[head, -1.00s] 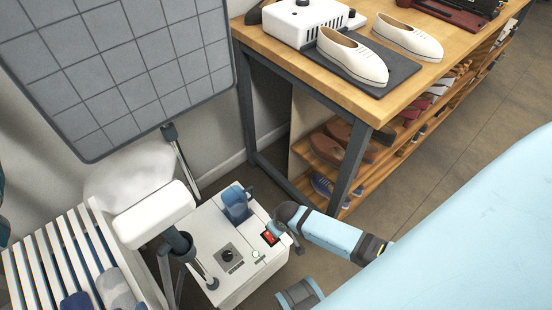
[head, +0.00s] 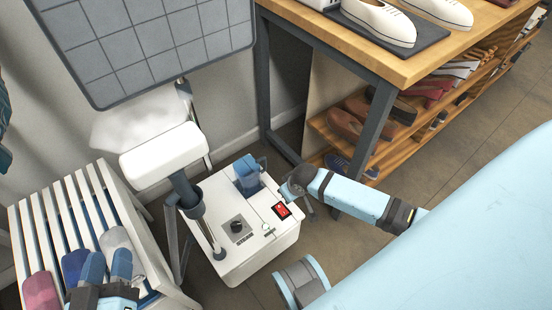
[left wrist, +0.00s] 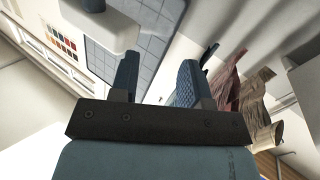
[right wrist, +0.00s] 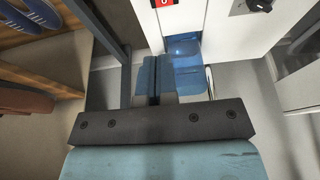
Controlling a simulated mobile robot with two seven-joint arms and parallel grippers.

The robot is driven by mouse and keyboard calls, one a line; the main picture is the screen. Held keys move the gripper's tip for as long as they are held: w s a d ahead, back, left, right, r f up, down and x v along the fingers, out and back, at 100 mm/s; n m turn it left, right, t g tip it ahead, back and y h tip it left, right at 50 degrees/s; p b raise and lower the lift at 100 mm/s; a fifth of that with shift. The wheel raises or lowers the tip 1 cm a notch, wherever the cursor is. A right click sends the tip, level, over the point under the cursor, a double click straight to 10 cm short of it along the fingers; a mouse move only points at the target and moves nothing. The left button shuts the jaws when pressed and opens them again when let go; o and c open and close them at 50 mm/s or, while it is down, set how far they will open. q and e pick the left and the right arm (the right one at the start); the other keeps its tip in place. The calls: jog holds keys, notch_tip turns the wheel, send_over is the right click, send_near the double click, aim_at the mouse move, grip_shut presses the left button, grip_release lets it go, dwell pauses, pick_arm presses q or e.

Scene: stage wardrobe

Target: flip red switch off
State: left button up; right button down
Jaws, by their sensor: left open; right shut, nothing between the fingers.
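The red switch (head: 282,210) is on the top of a white box (head: 262,245), right of a black dial (head: 236,226). In the right wrist view the switch (right wrist: 165,2) is cut by the top edge, with a white mark on it. A blue tank (head: 247,172) sits in the box behind the switch. My right gripper (right wrist: 154,62) is shut and empty, beside the tank in that view and apart from the switch. Its fingers are hard to make out in the head view. My left gripper (head: 108,265) is open and empty over the bench at the lower left.
A slatted white bench (head: 70,210) holds rolled cloths. A white steamer head (head: 163,155) on a pole rises left of the box. A wooden table (head: 420,60) with dark legs stands behind right, shoes on and below it. Floor is clear right of the box.

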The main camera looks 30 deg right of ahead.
pick_arm(q)
jog(key=shift+s+a+r+t+b, duration=0.2)
jog(key=shift+s+r+t+b, duration=0.25)
jog(key=shift+r, duration=0.4)
pick_arm(e)
jog(key=shift+a+r, duration=0.15)
jog(key=b, duration=0.3)
send_near(280, 206)
jog(key=b+x, duration=0.4)
jog(key=x, duration=0.3)
pick_arm(q)
notch_tip(280, 206, down, 7)
jog(key=d+m+g+h, duration=0.1)
jog(key=g, duration=0.1)
jog(key=shift+d+r+g, duration=0.2)
jog(key=shift+d+g, duration=0.05)
jog(key=shift+g, duration=0.1)
pick_arm(e)
jog(key=shift+r, duration=0.1)
